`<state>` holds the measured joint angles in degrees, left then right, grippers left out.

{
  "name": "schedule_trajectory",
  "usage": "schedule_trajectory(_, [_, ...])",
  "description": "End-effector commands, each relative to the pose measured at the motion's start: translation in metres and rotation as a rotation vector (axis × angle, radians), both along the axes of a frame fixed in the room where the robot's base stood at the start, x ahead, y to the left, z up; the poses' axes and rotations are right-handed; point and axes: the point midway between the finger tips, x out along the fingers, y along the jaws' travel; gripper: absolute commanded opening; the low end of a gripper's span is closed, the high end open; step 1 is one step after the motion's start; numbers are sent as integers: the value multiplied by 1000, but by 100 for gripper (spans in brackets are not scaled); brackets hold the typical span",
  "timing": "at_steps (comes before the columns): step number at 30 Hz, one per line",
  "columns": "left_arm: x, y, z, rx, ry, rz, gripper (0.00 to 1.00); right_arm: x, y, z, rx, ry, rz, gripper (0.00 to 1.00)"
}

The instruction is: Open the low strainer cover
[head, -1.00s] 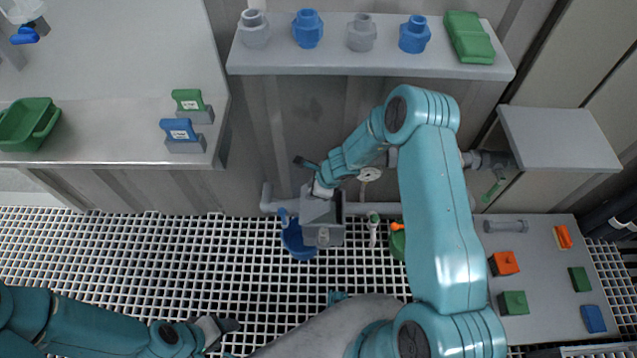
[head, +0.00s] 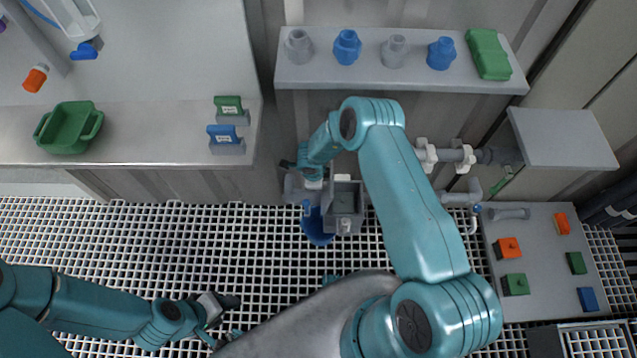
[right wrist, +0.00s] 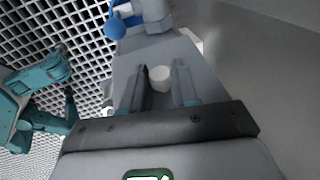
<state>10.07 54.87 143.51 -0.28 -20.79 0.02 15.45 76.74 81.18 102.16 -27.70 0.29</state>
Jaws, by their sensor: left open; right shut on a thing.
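The low strainer is a grey box (head: 344,223) low by the wall in the head view, with its inside showing from above. Its grey cover (head: 294,188) stands swung out to the left side of the box. My right gripper (head: 312,182) is at the cover, partly hidden by its own arm. In the right wrist view its fingers (right wrist: 160,88) are shut on a pale round knob (right wrist: 159,78) on the cover's grey plate (right wrist: 135,62). My left gripper (head: 226,305) is open and empty above the grating at lower left, away from the strainer.
A blue bucket (head: 316,228) stands beside the box. Pipes (head: 452,155) run along the wall to the right. A shelf (head: 390,76) with several fittings hangs above. A board (head: 535,250) with coloured blocks is at right. The grating (head: 150,240) at left is clear.

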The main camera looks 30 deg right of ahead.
Motion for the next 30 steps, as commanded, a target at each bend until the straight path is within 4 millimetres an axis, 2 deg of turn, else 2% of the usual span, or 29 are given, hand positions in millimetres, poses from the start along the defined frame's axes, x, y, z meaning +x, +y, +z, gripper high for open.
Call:
schedule_trajectory(3, [0,0,-14,0,0,0,57,6,5,-5,-41,17,5,0])
schedule_trajectory(9, [0,0,-26,0,0,0,57,9,11,-6,-104,57,4,0])
schedule_trajectory(27, [0,0,-29,0,0,0,57,11,17,-3,-136,83,1,0])
schedule_trajectory(28, [0,0,-29,0,0,0,57,11,17,-3,-136,83,1,35])
schedule_trajectory(30, [0,0,-29,0,0,0,57,11,17,-3,-136,83,0,55])
